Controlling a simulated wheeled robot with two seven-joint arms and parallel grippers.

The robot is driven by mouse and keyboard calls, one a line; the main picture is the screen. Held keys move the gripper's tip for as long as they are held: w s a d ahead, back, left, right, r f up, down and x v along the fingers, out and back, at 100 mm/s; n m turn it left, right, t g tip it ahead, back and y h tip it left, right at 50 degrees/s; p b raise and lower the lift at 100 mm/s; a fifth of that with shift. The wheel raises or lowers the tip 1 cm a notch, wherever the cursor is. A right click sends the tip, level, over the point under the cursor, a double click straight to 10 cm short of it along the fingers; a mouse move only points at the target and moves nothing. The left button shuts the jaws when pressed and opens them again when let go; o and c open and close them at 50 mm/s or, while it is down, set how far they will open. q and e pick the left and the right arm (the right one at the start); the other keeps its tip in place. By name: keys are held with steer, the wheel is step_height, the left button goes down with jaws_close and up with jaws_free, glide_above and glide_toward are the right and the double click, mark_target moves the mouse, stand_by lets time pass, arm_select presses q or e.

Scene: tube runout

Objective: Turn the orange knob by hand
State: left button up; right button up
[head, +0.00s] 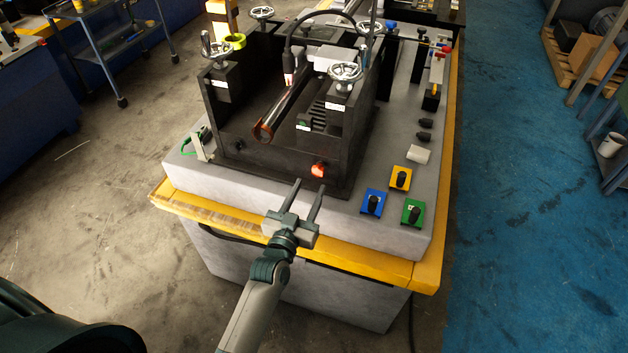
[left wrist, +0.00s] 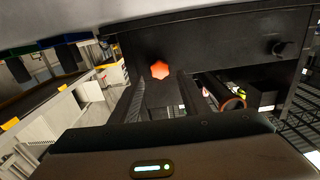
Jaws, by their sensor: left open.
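The orange knob (head: 318,170) sits on the front wall of the dark machine in the head view. It also shows in the left wrist view (left wrist: 160,69), near the middle, as an orange lobed shape. My left gripper (head: 311,187) is open, with its two fingers pointing at the machine's front wall. The fingertips are close to the knob in the head view, with the knob just beyond the right finger. Contact cannot be made out. My right gripper is not in view.
The dark machine (head: 260,173) stands on a grey bench top (head: 385,229) with a yellow edge. A copper-ended tube (head: 264,131) lies inside it. Blue (head: 373,203), yellow (head: 400,179) and green (head: 412,212) switch boxes stand at right. A black knob (head: 239,145) sits on the front wall.

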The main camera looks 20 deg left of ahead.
mark_target(317, 173)
arm_select(q)
steer(key=w+b, duration=0.2)
steer(key=w, duration=0.3)
steer(key=shift+d, duration=0.1)
stand_by(0.4)
steer(key=c, duration=0.8)
